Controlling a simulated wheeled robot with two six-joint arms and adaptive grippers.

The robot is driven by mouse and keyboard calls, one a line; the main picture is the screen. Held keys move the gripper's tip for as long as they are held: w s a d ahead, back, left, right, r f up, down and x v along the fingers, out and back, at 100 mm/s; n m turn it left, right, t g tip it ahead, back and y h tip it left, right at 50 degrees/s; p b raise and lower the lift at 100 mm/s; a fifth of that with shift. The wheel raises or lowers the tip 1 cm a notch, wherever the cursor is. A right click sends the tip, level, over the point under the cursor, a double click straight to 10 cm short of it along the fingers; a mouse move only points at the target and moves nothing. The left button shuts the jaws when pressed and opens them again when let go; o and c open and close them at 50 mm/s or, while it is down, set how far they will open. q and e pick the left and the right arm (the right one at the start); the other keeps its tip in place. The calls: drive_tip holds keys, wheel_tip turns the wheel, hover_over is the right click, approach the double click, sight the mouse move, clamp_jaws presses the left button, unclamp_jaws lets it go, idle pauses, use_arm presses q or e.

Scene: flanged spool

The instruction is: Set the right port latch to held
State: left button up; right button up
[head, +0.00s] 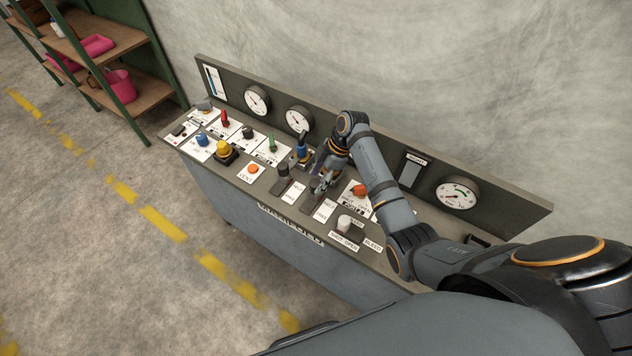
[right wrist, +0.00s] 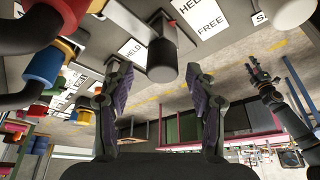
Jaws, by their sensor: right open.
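The right port latch has a dark cylindrical knob (right wrist: 162,60), which stands between the spread fingers of my right gripper (right wrist: 160,95) in the right wrist view. No finger visibly touches it. In the head view my right gripper (head: 321,183) is open over this latch and hides most of it. A HELD and FREE label (head: 325,210) lies beside it and also shows in the right wrist view (right wrist: 205,18). Which word the latch is set to cannot be told. My left gripper (right wrist: 260,75) appears small and far off in the right wrist view, its jaws too small to read.
A similar dark latch (head: 283,173) with its own label (head: 297,190) stands just left. A blue-handled lever (head: 302,145) is close behind my right gripper. An orange knob (head: 360,190) and a white knob (head: 346,222) are to the right. Gauges (head: 457,194) line the back panel.

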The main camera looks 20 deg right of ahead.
drive_tip(key=v, duration=0.9)
drive_tip(key=shift+d+r, duration=0.25)
drive_tip(key=shift+r, duration=0.1)
drive_tip(key=shift+f, duration=0.1)
